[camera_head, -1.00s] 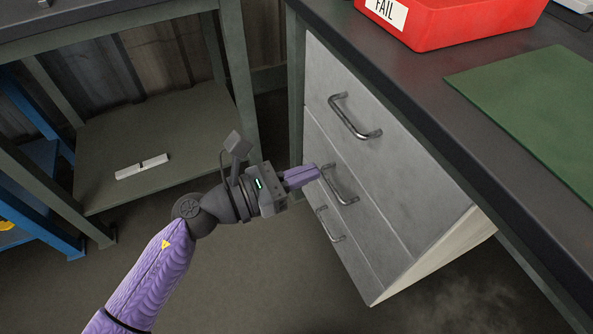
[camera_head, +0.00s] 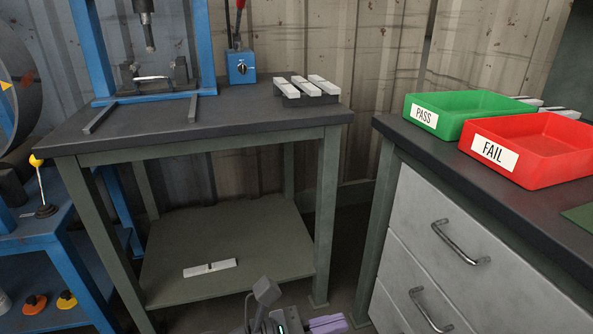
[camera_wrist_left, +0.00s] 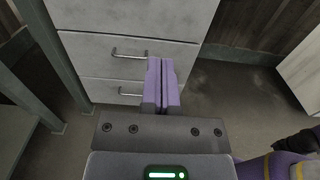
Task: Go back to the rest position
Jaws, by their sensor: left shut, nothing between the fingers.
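My left gripper (camera_head: 326,324) shows at the bottom edge of the head view, low between the two benches, with most of the arm below the frame. Its purple fingers are shut and empty. In the left wrist view the closed fingers (camera_wrist_left: 161,85) point toward the grey drawer fronts (camera_wrist_left: 127,62) and overlap the drawer handles in the picture. I cannot tell the exact gap to the drawers. My right gripper is not in view.
A workbench (camera_head: 225,133) with a blue press stands at left, with white pieces (camera_head: 306,87) on top and one piece (camera_head: 210,268) on its lower shelf. The right bench holds a green PASS tray (camera_head: 440,128) and red FAIL tray (camera_head: 550,178). Drawers (camera_head: 440,215) sit below.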

